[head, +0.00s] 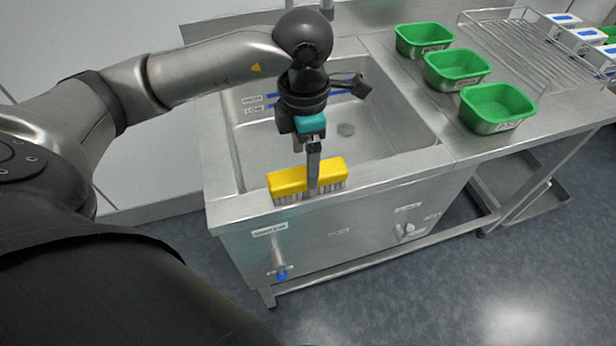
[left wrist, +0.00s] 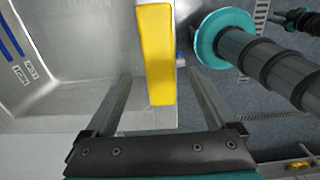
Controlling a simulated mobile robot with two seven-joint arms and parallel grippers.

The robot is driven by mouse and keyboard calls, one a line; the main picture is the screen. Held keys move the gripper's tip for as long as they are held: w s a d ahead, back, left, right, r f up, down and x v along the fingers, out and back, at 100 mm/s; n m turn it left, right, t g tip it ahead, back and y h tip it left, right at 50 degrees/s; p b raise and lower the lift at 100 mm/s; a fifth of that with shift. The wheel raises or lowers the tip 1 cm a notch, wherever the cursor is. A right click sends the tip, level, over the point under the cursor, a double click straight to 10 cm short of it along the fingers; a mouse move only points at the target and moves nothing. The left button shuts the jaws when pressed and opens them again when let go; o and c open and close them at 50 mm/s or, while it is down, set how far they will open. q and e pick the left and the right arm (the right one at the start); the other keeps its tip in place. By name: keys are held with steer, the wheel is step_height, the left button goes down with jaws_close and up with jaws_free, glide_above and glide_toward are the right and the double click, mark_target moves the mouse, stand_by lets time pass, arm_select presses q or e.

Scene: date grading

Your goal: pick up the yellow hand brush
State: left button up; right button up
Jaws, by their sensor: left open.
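The yellow hand brush (head: 290,180) lies on the front rim of the steel sink, with its pale bristles facing down. In the left wrist view the brush's yellow back (left wrist: 155,50) stands lengthwise between the two fingers. My left gripper (head: 313,185) is open and comes down from above over the brush. One finger crosses in front of the brush's middle in the head view. In the left wrist view the fingers (left wrist: 160,100) are apart on either side of the brush, with gaps. Whether they touch it cannot be told. My right gripper is not in view.
The sink basin (head: 375,140) is behind the brush. Green tubs (head: 425,38) (head: 457,68) (head: 497,107) stand on the counter at the right. A wire rack (head: 530,50) is beyond them.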

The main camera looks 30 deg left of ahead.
arm_select(q)
steer(key=shift+f, duration=0.55)
steer(key=f, duration=0.4)
steer(key=shift+w+d+f, duration=0.15)
steer(key=shift+w+f, duration=0.1)
steer(key=shift+f, duration=0.15)
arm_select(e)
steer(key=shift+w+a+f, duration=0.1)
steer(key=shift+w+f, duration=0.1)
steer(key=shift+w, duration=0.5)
arm_select(q)
steer(key=shift+c, duration=0.5)
jaws_close()
